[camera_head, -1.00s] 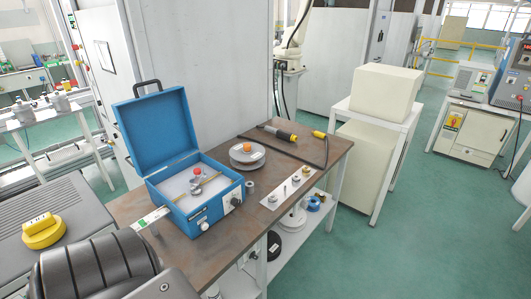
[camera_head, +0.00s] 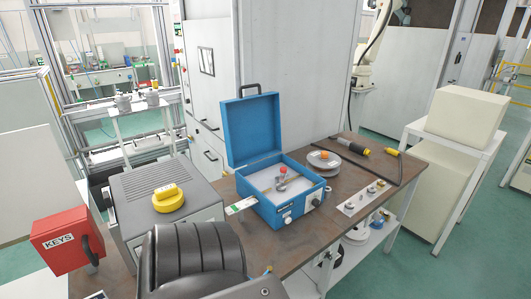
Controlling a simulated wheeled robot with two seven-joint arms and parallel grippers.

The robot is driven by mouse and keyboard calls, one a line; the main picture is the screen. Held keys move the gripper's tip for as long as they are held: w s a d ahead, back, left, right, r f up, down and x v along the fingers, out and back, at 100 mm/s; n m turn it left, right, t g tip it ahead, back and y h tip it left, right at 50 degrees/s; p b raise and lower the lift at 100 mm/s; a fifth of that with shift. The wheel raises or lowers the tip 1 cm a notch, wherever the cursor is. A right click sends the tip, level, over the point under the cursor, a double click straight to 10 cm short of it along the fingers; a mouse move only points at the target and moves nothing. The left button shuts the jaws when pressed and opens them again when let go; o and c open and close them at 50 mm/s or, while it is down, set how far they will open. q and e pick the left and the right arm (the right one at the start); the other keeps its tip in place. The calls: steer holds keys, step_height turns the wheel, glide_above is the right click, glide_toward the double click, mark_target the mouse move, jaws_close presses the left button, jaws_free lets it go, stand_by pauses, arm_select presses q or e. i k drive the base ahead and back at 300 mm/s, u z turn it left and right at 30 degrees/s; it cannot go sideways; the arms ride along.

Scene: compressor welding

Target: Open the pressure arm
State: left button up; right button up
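A blue case (camera_head: 289,208) stands on the brown bench with its lid (camera_head: 252,128) raised. Inside it, on a pale panel, a small metal mechanism with a thin brass-coloured bar (camera_head: 290,182) carries a red knob (camera_head: 283,170). This looks like the pressure arm, but it is too small to tell whether it is open or closed. Neither of my grippers is in view, and nothing touches the case.
Two stacked discs with an orange piece (camera_head: 325,155), a yellow-and-black tool (camera_head: 355,148) and a plate with several small parts (camera_head: 364,197) lie right of the case.

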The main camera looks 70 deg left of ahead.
mark_target(283, 170)
steer(key=k, duration=0.2)
steer(key=u, duration=0.7)
